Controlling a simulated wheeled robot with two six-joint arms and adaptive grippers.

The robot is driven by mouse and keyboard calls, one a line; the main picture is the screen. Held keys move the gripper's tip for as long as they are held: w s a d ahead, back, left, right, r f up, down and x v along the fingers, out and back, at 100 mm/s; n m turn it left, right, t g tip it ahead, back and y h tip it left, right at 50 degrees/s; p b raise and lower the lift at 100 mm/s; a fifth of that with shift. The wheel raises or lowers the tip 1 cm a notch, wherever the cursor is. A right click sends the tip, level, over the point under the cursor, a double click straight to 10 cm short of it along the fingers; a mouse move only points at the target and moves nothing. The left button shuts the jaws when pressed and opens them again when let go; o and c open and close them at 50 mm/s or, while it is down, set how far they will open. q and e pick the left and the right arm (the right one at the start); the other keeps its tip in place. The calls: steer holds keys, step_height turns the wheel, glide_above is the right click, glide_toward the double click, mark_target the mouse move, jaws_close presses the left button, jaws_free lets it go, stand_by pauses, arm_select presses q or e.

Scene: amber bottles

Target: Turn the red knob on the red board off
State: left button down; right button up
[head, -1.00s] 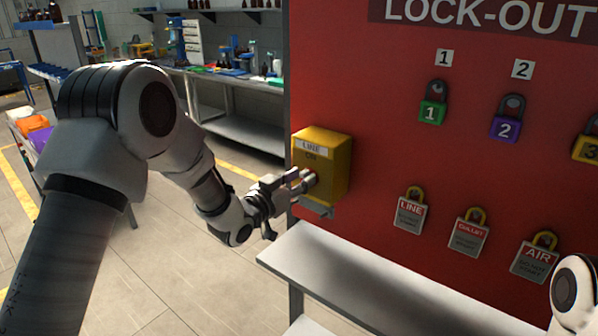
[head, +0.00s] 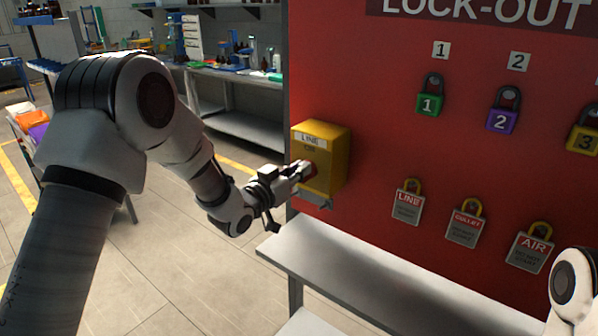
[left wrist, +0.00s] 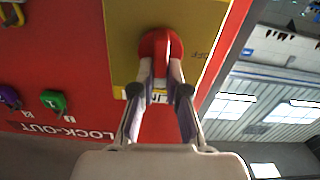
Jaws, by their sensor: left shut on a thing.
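The red board (head: 385,150) fills the right of the head view. A yellow box (head: 334,165) labelled LINE is on its left edge. The red knob (left wrist: 155,44) on the box's face shows clearly in the left wrist view. In the head view my left gripper (head: 302,173) mostly covers the knob. My left gripper (left wrist: 160,72) is shut on the knob, one finger on each side of it. The small word under the label is too small to read surely. My right gripper is out of view; only a piece of my right arm shows at the lower right.
A green padlock (head: 429,104), a purple padlock (head: 502,121) and several tagged padlocks hang on the board. A pale shelf (head: 335,262) juts out below the box. A workbench (head: 245,130) stands behind at the left. The floor between is clear.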

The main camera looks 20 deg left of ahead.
arm_select(q)
steer(key=n, duration=0.5)
steer(key=f+n+b, duration=0.1)
steer(key=n, duration=0.5)
steer(key=a+n, duration=0.1)
steer(key=n, duration=0.4)
steer(key=shift+w+f+n+b, duration=0.2)
steer(key=shift+f+n+b, duration=0.1)
steer(key=shift+f+n, duration=0.1)
stand_by(0.3)
steer(key=c, duration=1.2)
jaws_free()
steer(key=shift+c, duration=0.2)
steer(key=shift+o, duration=0.3)
steer(key=shift+d+r, duration=0.1)
